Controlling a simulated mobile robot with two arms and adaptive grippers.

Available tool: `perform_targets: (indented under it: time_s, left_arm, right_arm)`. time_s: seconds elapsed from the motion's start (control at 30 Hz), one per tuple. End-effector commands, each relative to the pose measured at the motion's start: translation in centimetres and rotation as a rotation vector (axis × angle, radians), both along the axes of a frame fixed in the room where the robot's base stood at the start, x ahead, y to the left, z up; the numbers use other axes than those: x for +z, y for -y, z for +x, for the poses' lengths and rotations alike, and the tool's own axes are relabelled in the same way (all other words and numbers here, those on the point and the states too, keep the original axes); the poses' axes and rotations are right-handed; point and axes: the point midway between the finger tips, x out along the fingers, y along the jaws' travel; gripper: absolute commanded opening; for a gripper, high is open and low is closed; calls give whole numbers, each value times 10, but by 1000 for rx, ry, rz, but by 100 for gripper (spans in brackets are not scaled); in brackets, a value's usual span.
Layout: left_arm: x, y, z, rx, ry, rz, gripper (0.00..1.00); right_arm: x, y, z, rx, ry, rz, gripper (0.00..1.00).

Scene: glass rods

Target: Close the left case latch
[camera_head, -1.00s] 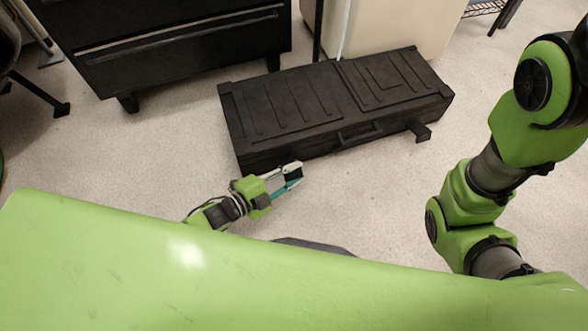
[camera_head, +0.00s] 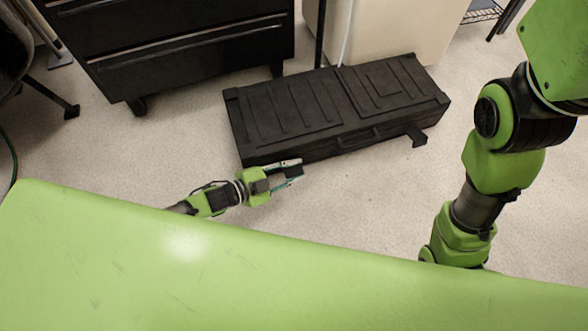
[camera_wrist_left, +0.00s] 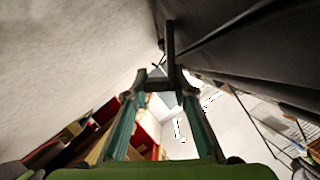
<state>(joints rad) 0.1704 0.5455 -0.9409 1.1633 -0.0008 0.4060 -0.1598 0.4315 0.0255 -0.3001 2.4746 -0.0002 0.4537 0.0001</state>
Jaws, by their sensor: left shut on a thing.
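The black case (camera_head: 300,108) lies on the floor with its lid down, its front long side facing me. My left gripper (camera_head: 296,170) is at the left part of that front side. It is shut on the left case latch, a dark upright piece (camera_wrist_left: 170,48) beside the case wall in the left wrist view. The two fingers (camera_wrist_left: 162,90) close in on its lower end. In the head view the left latch is hidden or too small to make out. The right latch (camera_head: 417,136) sticks out from the front near the right end. My right gripper is out of view.
A black drawer cabinet (camera_head: 180,50) stands behind the case at the left, and a beige bin (camera_head: 400,30) stands behind it. A chair leg (camera_head: 45,95) is at the far left. The floor (camera_head: 350,200) in front of the case is clear.

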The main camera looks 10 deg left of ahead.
Motion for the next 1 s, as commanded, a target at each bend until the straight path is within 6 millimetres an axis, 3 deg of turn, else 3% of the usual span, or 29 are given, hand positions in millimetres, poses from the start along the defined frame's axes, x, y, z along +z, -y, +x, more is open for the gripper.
perform_targets:
  time_s: [0.1, 0.13, 0.2, 0.6, 1.0]
  left_arm:
    - [-6, 1, -8, -6, -14, 2, 0]
    - [-6, 1, -8, -6, -14, 2, 26]
    - [-6, 1, -7, -5, -13, 2, 37]
    - [-1, -4, -7, -3, -5, 1, 37]
    - [22, -57, -59, -4, -9, 3, 37]
  right_arm:
    - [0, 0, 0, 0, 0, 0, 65]
    - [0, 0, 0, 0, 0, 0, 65]
    - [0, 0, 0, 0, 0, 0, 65]
    - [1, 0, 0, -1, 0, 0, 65]
    - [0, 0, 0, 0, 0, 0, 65]
